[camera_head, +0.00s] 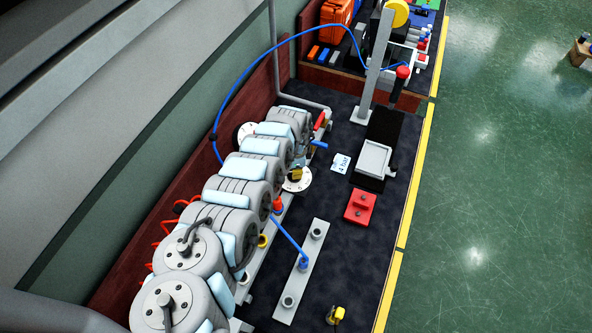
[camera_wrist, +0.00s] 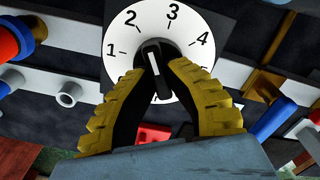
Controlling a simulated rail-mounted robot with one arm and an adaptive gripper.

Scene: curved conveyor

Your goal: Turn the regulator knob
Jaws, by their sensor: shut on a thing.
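The yellow ribbed fingers of my gripper (camera_wrist: 157,72) are shut on the knob, one on each side. In the head view my gripper (camera_head: 296,175) is over the dial (camera_head: 299,186), which my arm partly hides with the knob.
A card reading "4 bar" (camera_head: 342,162) lies right of the dial. A red block (camera_head: 360,206), a grey tray (camera_head: 373,160) and a grey fitting bar (camera_head: 301,272) are on the dark bench. Blue hoses run close to my arm. A post (camera_head: 377,70) stands behind.

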